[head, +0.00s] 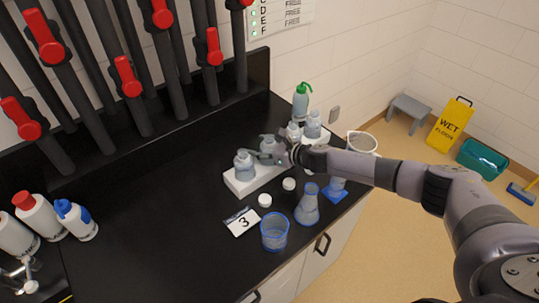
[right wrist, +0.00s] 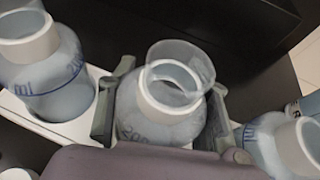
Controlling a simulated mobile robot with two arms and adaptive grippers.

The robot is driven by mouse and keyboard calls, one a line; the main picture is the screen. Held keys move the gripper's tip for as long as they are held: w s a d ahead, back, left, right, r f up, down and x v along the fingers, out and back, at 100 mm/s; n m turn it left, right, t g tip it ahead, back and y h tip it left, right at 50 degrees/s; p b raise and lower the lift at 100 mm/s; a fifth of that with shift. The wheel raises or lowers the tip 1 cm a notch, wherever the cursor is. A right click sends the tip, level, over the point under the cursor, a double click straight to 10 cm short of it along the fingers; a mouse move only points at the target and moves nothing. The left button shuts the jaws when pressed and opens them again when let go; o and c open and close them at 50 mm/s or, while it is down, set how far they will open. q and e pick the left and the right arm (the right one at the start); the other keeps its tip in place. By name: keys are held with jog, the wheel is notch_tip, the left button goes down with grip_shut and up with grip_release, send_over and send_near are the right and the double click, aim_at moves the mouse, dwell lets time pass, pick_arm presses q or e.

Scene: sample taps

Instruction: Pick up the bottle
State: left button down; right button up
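Clear bottles with pale liquid and white neck rings stand in a row on a white rack (head: 240,189). My right gripper (head: 278,153) is at the middle bottle (head: 267,146), partly hiding it in the head view. In the right wrist view, the fingers of my right gripper (right wrist: 165,105) flank that bottle (right wrist: 160,122), one on each side. I cannot tell whether both fingers press on it. A bottle (head: 244,166) stands to its left and another (right wrist: 285,145) to its right in the wrist view. My left gripper is not in view.
A beaker (head: 274,232), a flask (head: 307,204), white caps (head: 265,200) and a number 3 card (head: 241,221) lie in front of the rack. A green-topped wash bottle (head: 301,101) stands behind.

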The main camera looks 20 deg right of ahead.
jog(key=c, duration=0.7)
jog(key=shift+c, duration=0.2)
notch_tip(320, 180, up, 20)
jog(key=p, duration=0.3)
jog(key=shift+p, duration=0.3)
